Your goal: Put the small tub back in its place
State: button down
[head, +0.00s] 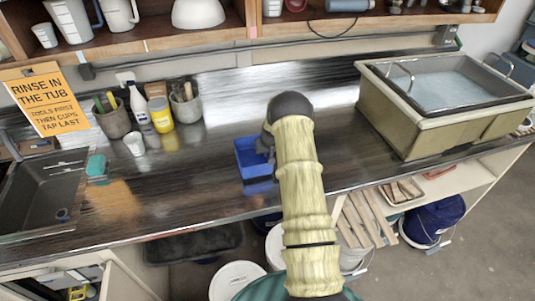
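A small blue tub (247,160), open at the top, is at the middle of the metal counter near its front edge. My arm in its pale yellow sleeve reaches up from below and hides the tub's right side. My gripper (264,146) shows only as a small dark part at the tub's upper right. I cannot tell whether its fingers are open or shut, or whether they touch the tub. I also cannot tell whether the tub rests on the counter or is held just above it.
A large beige basin (430,115) of water stands at the right of the counter (210,185). Brush pots, a spray bottle (138,103), a yellow jar (161,115) and a white cup (134,144) stand left. A sink (40,190) is at far left. Shelves (150,35) hang above.

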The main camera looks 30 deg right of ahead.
jog(key=shift+f, duration=0.75)
jog(key=shift+f, duration=0.2)
jog(key=c, duration=1.6)
grip_release()
jog(key=shift+c, duration=0.2)
jog(key=shift+r, duration=0.3)
jog(key=b+v, duration=0.3)
jog(key=v, duration=0.8)
jog(key=shift+s+r, duration=0.2)
jog(key=shift+r, duration=0.1)
jog(key=shift+a+r, duration=0.1)
